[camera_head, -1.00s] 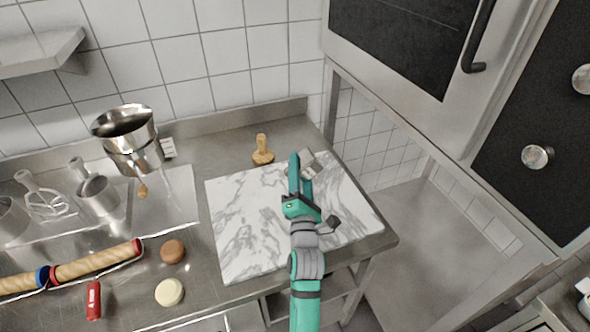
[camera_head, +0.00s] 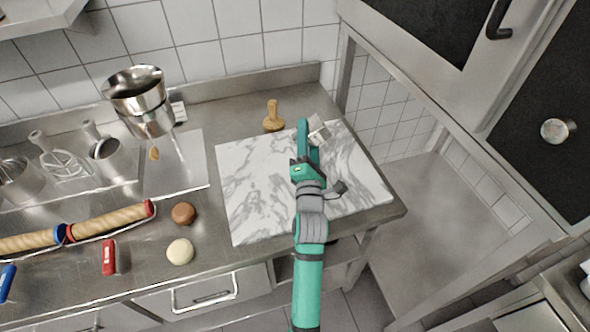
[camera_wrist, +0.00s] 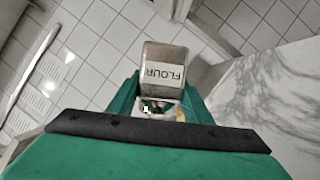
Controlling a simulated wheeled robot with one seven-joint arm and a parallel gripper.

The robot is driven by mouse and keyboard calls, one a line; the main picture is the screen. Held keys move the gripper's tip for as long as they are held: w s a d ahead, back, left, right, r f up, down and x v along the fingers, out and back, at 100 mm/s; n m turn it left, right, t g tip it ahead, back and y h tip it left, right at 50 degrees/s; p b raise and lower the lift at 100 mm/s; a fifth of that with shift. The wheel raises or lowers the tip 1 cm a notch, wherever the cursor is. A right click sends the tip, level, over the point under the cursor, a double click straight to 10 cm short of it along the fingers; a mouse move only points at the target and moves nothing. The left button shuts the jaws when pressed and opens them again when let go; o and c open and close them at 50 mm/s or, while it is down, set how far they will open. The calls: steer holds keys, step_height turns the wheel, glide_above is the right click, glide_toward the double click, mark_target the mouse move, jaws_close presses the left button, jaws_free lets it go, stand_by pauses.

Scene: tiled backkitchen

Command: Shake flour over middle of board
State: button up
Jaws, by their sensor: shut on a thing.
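The flour shaker (camera_head: 318,130) is a grey metal container. In the wrist view its white label reads FLOUR, upside down in the picture (camera_wrist: 164,55). My gripper (camera_head: 309,138) is shut on it and holds it over the back right part of the white marble board (camera_head: 250,205). The fingers also show on either side of it in the wrist view (camera_wrist: 158,105). The board's veined top fills the right of the wrist view (camera_wrist: 275,95). I see no clear flour on the board. My arm hides part of the board's front right.
A wooden stamp-like tool (camera_head: 273,118) stands behind the board. Left are a stacked metal pot (camera_head: 140,100), rolling pins (camera_head: 110,219), a brown disc (camera_head: 183,213), a cream disc (camera_head: 180,251) and a red cylinder (camera_head: 108,257). An oven-like cabinet (camera_head: 420,25) hangs at upper right.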

mark_target(309, 126)
step_height(309, 126, up, 3)
steer(key=m+g, duration=0.1)
steer(key=m, duration=0.2)
steer(key=m+g+h, duration=0.1)
steer(key=m, duration=0.2)
steer(key=shift+f+h, duration=0.15)
steer(key=shift+h, duration=0.15)
step_height(309, 126, up, 2)
steer(key=m+g, duration=0.1)
steer(key=m, duration=0.2)
steer(key=m+g, duration=0.1)
steer(key=m, duration=0.1)
steer(key=shift+m+y, duration=0.4)
steer(key=m+g, duration=0.1)
steer(key=m, duration=0.1)
steer(key=r+m+g+y, duration=0.1)
steer(key=m, duration=0.1)
steer(key=shift+r+y, duration=0.2)
steer(key=shift+y, duration=0.1)
steer(key=m+y, duration=0.1)
steer(key=m+g, duration=0.1)
steer(key=m, duration=0.1)
steer(key=shift+r+m+y, duration=0.3)
steer(key=shift+r+y, duration=0.1)
